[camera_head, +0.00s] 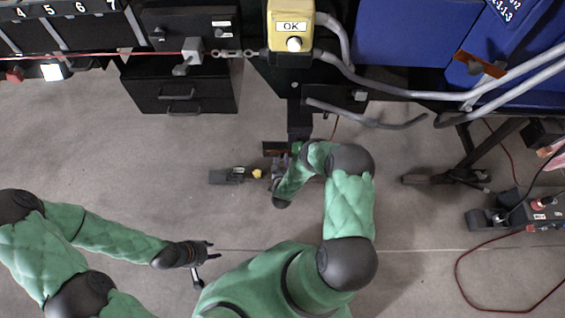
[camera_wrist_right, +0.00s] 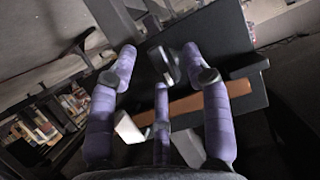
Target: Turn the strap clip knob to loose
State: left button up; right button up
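My right gripper (camera_head: 280,166) is low beside the black post's foot in the head view, partly hidden by my arm. In the right wrist view its purple fingers (camera_wrist_right: 160,52) are spread apart. A small dark knob-like part with a pale edge (camera_wrist_right: 168,66) shows between the fingertips; I cannot tell whether they touch it, or whether it is the strap clip knob. A grey clip with a lever (camera_head: 191,56) sits on the red line at the upper left of the head view, away from both grippers. My left gripper (camera_head: 211,252) is open and empty over the floor.
A yellow OK button box (camera_head: 291,30) tops the black post. Grey bent tubes (camera_head: 400,94) and blue bins (camera_head: 405,35) are at right. A black drawer unit (camera_head: 180,90) is at upper left. An orange-brown strip (camera_wrist_right: 195,103) crosses a dark plate behind the fingers.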

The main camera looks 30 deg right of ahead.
jog(key=shift+s+r, duration=0.1)
jog(key=v, duration=1.1)
jog(key=shift+s+a, duration=0.25)
jog(key=shift+s, duration=0.05)
jog(key=shift+r, duration=0.15)
